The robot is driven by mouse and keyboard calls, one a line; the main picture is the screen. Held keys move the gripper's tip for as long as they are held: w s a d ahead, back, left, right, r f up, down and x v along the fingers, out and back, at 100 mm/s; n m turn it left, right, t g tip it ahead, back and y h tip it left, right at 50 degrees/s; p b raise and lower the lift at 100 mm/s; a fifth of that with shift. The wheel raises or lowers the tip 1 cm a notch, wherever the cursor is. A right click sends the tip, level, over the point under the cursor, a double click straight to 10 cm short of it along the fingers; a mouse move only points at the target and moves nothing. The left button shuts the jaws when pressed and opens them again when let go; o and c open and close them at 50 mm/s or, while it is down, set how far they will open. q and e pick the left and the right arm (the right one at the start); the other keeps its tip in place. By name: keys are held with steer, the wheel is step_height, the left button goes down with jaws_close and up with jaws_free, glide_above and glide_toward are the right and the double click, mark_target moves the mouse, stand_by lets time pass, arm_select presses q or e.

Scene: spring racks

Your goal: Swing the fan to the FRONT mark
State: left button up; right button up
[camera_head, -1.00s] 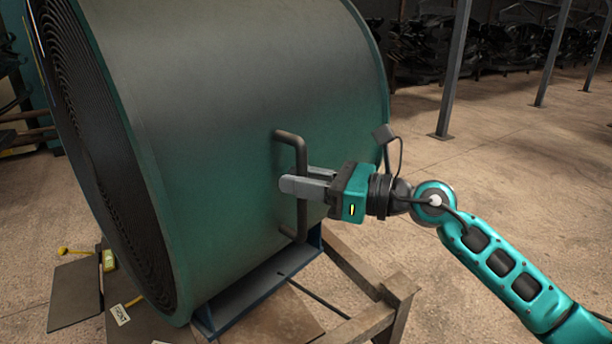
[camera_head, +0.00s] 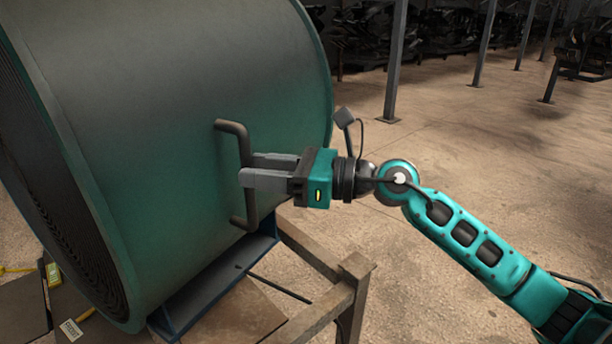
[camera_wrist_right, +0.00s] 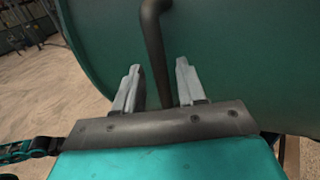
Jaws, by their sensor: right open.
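The fan (camera_head: 170,130) is a large green drum with a dark grille face (camera_head: 50,190) at the left. A dark bar handle (camera_head: 236,140) stands out from its side. My right gripper (camera_head: 250,170) is open at the handle, its fingers level with the handle's middle. In the right wrist view the handle (camera_wrist_right: 154,50) runs down between the two spread fingers (camera_wrist_right: 155,82); I cannot tell whether either touches it. A small white label (camera_head: 71,330) lies on the floor at the lower left; its print is too small to read. My left gripper is out of view.
The fan sits on a blue base (camera_head: 215,285). A wooden frame (camera_head: 345,290) stands below my right arm. A yellow tag (camera_head: 53,274) lies at the far left. Metal posts (camera_head: 396,60) and dark racks are at the back.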

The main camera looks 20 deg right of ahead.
arm_select(q)
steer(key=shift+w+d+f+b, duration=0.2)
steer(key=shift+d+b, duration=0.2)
steer(key=shift+b, duration=0.25)
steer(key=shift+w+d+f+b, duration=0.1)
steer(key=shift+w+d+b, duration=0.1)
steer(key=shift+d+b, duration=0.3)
arm_select(e)
steer(key=v, duration=1)
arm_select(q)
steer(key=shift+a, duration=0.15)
arm_select(e)
steer(key=shift+s, duration=0.1)
